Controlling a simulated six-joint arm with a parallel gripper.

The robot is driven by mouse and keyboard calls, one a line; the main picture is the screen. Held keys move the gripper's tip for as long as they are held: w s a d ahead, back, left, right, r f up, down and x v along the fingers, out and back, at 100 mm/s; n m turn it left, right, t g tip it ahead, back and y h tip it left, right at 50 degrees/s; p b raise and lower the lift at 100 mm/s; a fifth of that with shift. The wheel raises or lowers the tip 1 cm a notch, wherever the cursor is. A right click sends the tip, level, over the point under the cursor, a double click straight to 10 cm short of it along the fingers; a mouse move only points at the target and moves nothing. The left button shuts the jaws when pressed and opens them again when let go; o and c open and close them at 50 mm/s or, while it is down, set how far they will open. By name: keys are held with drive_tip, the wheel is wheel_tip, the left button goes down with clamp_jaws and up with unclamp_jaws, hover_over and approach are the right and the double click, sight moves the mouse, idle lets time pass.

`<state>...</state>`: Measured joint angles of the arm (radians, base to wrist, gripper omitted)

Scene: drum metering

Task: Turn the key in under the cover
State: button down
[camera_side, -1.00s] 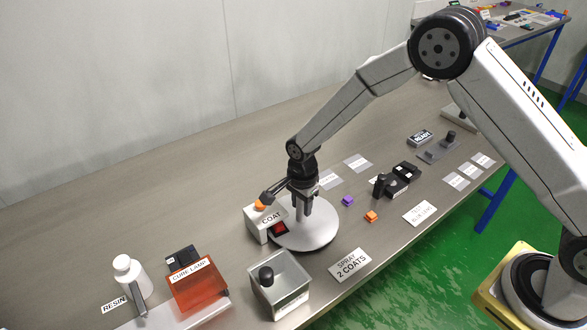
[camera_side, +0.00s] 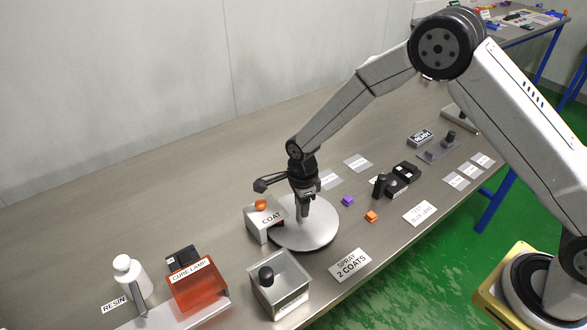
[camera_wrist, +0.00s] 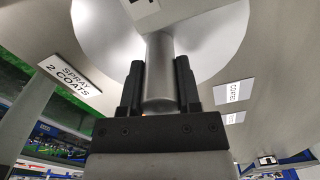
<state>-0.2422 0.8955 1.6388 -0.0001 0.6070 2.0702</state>
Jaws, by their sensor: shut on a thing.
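My gripper (camera_side: 304,199) is shut on an upright grey post (camera_side: 306,212) that rises from the round pale turntable disc (camera_side: 312,236). In the wrist view, the black fingers (camera_wrist: 160,75) stand on both sides of the grey cylinder (camera_wrist: 159,60), with the disc (camera_wrist: 95,28) behind it. The grey cover marked COAT (camera_side: 257,229), with an orange knob (camera_side: 261,204) on top, overhangs the disc's left edge. The dark gap below the cover shows at its right side. The key is not clearly visible in either current view.
Purple (camera_side: 347,201) and orange (camera_side: 371,216) cubes lie right of the disc. The table behind the disc is clear.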

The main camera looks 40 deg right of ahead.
idle(0.5)
drive_tip(key=shift+c, duration=1.5)
unclamp_jaws()
drive_tip(key=shift+r, duration=0.15)
drive_tip(key=shift+r, duration=3.75)
drive_tip(key=shift+s+d+r+n, duration=0.45)
drive_tip(key=shift+s+d+n, duration=0.1)
drive_tip(key=shift+n, duration=0.15)
drive_tip(key=s+d+r+n+t, duration=0.1)
drive_tip(key=s+d+r+n, duration=0.1)
drive_tip(key=s+d+n, duration=0.3)
drive_tip(key=s+d+r+n+t, duration=0.1)
drive_tip(key=s+d+r+n, duration=0.2)
drive_tip(key=s+n, duration=0.9)
drive_tip(key=d+n, duration=0.2)
drive_tip(key=shift+s+d+r+n+t, duration=0.15)
drive_tip(key=shift+s+d+n+t, duration=0.15)
drive_tip(key=shift+s, duration=0.1)
